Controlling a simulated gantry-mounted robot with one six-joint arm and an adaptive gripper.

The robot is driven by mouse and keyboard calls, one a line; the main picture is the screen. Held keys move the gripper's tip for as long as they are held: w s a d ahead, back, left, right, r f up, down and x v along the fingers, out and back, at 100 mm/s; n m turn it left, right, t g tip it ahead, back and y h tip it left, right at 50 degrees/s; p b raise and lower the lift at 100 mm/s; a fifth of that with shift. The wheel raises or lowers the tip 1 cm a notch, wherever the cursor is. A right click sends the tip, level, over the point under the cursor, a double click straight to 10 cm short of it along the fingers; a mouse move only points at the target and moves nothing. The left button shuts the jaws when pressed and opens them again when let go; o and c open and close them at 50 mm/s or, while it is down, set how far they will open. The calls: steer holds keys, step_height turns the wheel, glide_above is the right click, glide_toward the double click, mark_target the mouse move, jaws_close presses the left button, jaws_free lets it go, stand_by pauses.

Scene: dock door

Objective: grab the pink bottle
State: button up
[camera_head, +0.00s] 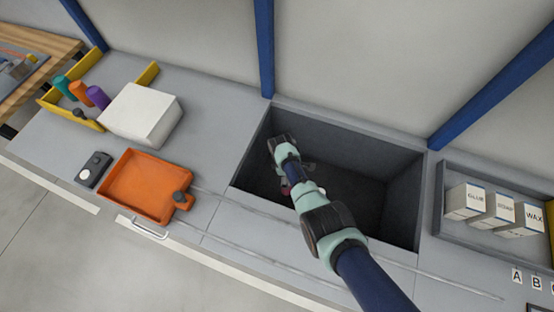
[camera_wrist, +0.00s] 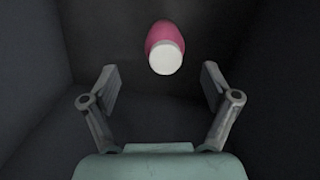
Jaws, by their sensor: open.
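The pink bottle (camera_wrist: 164,37) shows in the wrist view, near the top and a little right of centre, with its white end (camera_wrist: 165,60) facing the camera. My gripper (camera_wrist: 159,80) is open and empty, with its two fingers apart on either side and the bottle beyond and between them in the picture. In the head view my gripper (camera_head: 292,180) is inside the dark sunken bin (camera_head: 402,195). Only a small pink patch (camera_head: 285,188) shows beside it there. My arm hides most of the bottle in that view.
The bin's dark walls surround my gripper. An orange tray (camera_head: 150,187), a white box (camera_head: 142,115) and a dark switch box (camera_head: 93,169) stand to the left. Several labelled boxes (camera_head: 490,209) sit in a grey tray at right. Blue posts (camera_head: 265,45) rise behind.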

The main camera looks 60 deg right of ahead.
steer(key=shift+s+f+b, duration=0.25)
steer(key=shift+f+b, duration=0.2)
steer(key=shift+f, duration=0.2)
steer(key=shift+s+f+b, duration=0.2)
steer(key=shift+f+b, duration=0.2)
steer(key=shift+f, duration=0.25)
steer(key=f+b, duration=0.4)
steer(key=f, duration=0.1)
steer(key=shift+s+a+f, duration=0.1)
steer(key=shift+a+f, duration=0.05)
steer(key=shift+a, duration=0.05)
steer(key=shift+r, duration=0.2)
steer(key=shift+c, duration=0.5)
steer(key=c, duration=1.3)
steer(key=shift+c, duration=0.2)
step_height(320, 180, up, 20)
steer(key=p, duration=1.3)
